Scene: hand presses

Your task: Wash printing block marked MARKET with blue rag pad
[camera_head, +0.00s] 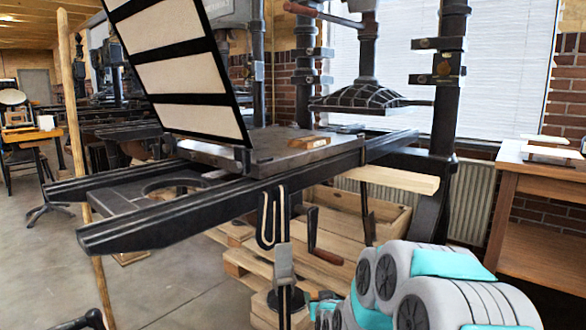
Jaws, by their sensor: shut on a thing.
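A small wooden block (308,143) with a pale edge lies on the flat dark bed (270,150) of the hand press. Any lettering on it is too small to read, so I cannot tell whether it is the one marked MARKET. I cannot make out a blue rag pad. My grey and teal arm (450,300) fills the lower right corner, below and in front of the press. Its end runs out of the picture at the bottom, so my gripper and whatever it holds are not seen.
A hinged frame with pale panels (185,75) stands raised at the left of the bed. The black rails (190,210) jut toward the left front. Wooden crates and pallets (330,235) lie beneath. A wooden table (545,190) stands right.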

